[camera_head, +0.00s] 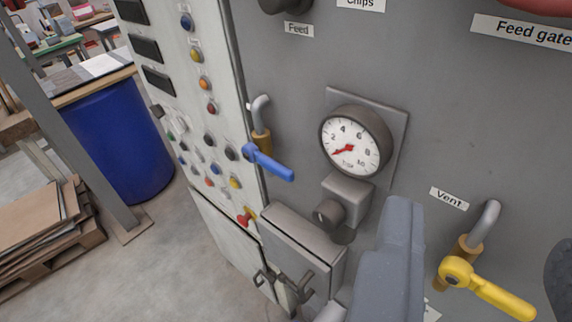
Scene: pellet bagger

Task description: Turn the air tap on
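A tap with a blue lever handle (270,164) sits on the grey machine panel, left of the gauge. Its brass body (262,140) hangs from a bent grey pipe (259,107). The blue lever points right and slightly down, across the pipe. I see no label beside this tap. A grey-blue part that looks like my gripper (390,262) stands at the lower middle, below and right of the blue lever and apart from it in the picture. Its fingers overlap in this view, so its opening is unclear. I see nothing held.
A round gauge (356,140) has its red needle low. Below it is a dark knob (328,213). A yellow-handled tap (486,288) under the "Vent" label (449,198) stands right of my gripper. A grey box (302,248) juts out left of it. A blue barrel (117,142) stands left.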

